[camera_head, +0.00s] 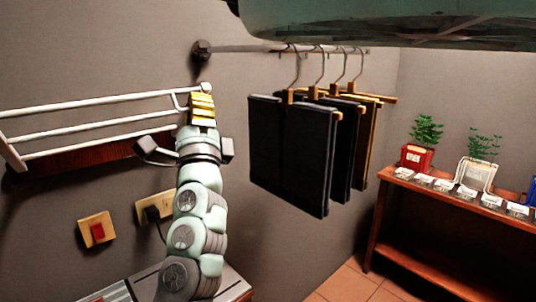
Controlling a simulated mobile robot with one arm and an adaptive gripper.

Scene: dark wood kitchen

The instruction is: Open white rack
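The white rack (85,127) is on the wall at the left, with several white bars running toward the middle and a dark red-brown wooden strip below them. My arm rises in front of the wall at the rack's right end. My gripper (202,103), at the arm's top, shows a yellow banded part beside the rack's right end. It overlaps the bar ends in the picture; I cannot tell whether it touches them. The arm's wrist hides part of the wall there. The finger gap cannot be made out.
A rail (255,48) right of the rack carries hangers with dark trousers (290,150). A wooden shelf (440,190) with potted plants stands at the right. A wall switch (97,231) and a socket (153,212) are below the rack. A pale green shape crosses the upper right.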

